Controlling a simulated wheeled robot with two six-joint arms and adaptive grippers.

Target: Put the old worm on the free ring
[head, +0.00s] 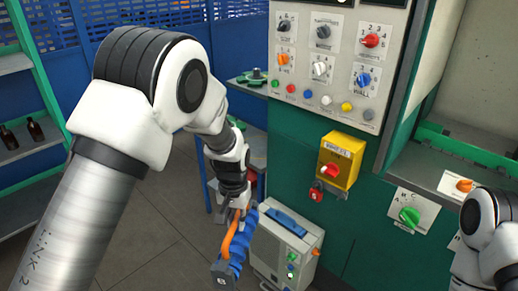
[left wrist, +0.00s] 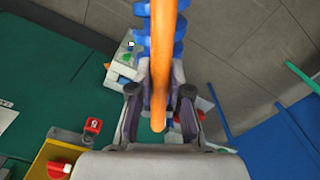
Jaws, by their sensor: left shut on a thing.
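My left gripper (head: 238,204) reaches down in the middle of the head view. The worm hangs in the air, just left of a white box. I cannot make out a free ring. The right arm shows at the right edge, but its gripper is out of frame.
The white box (head: 268,262) with a blue handle stands on the floor beside the green machine. A yellow box (head: 341,160) with a red knob juts from the machine. A table (head: 238,86) with green parts stands behind. A green shelf (head: 38,150) holds brown bottles (head: 36,132).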

